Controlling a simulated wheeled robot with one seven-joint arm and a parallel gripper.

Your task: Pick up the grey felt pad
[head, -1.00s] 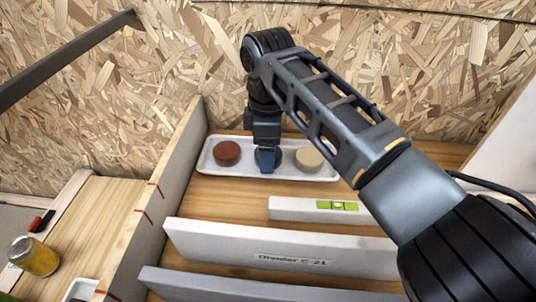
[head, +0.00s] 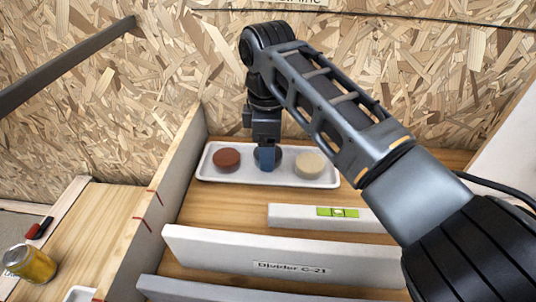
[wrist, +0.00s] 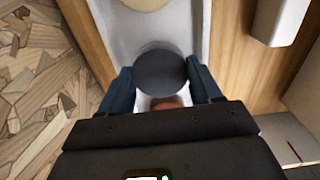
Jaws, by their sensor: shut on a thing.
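The grey felt pad (wrist: 160,72) is a dark round disc between the two blue fingers of my gripper (wrist: 160,88) in the wrist view. My gripper is shut on its sides. In the head view my gripper (head: 267,160) points down over the middle of a white tray (head: 208,174), and the fingers hide most of the pad (head: 278,154). The pad appears slightly above the tray floor. A reddish-brown disc (head: 226,160) lies in the tray to the left, and a cream disc (head: 310,164) lies to the right.
A white bar with a green level vial (head: 338,212) lies in front of the tray. A side panel (head: 170,185) bounds the left, and a chipboard wall (head: 150,90) the back. A yellow jar (head: 30,263) is at far left.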

